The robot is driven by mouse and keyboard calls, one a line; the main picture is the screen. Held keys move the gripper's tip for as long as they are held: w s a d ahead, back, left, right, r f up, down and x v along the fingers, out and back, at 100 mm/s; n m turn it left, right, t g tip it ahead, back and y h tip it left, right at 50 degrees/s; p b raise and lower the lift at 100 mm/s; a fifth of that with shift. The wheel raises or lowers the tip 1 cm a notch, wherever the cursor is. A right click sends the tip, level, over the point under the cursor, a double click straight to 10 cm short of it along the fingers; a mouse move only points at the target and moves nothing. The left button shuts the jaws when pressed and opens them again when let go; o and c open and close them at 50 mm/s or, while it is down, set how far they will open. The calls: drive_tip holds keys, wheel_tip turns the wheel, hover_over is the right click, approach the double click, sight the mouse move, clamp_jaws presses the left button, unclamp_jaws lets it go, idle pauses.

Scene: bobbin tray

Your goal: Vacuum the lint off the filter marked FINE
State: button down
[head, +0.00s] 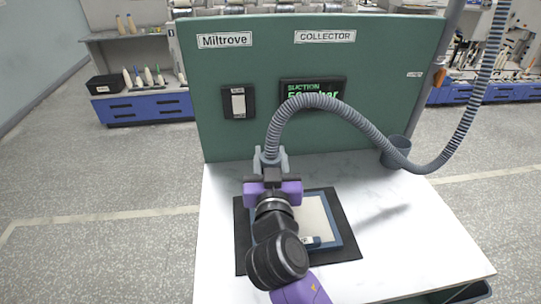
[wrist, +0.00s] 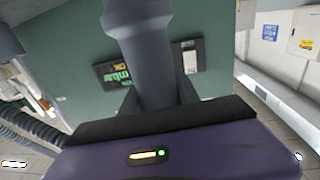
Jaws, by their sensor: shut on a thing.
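My gripper (head: 271,160) is shut on the end of a grey ribbed suction hose (head: 330,102), above the far left part of the filter. In the wrist view the grey nozzle (wrist: 150,60) stands between the fingers. A filter (head: 313,214) with a pale face and blue frame lies on a black mat (head: 346,248) on the white table. My arm covers its left part. A small tag (head: 306,241) on its near edge is too small and partly hidden to read, so I cannot tell whether it says FINE. Lint is not discernible at this size.
A green collector panel (head: 220,130) stands behind the table, with a white rocker switch (head: 238,103) and a lit suction display (head: 300,86) partly covered by the hose. A grey cup (head: 396,150) is at the back right. The table's right side (head: 410,220) is clear.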

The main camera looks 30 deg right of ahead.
idle(0.4)
drive_tip(key=shift+s+d+p, duration=0.15)
drive_tip(key=shift+d+p, duration=0.35)
drive_tip(key=shift+d, duration=1.85)
drive_tip(key=shift+r, duration=0.1)
drive_tip(key=shift+r+p, duration=2.05)
drive_tip(key=shift+r, duration=0.85)
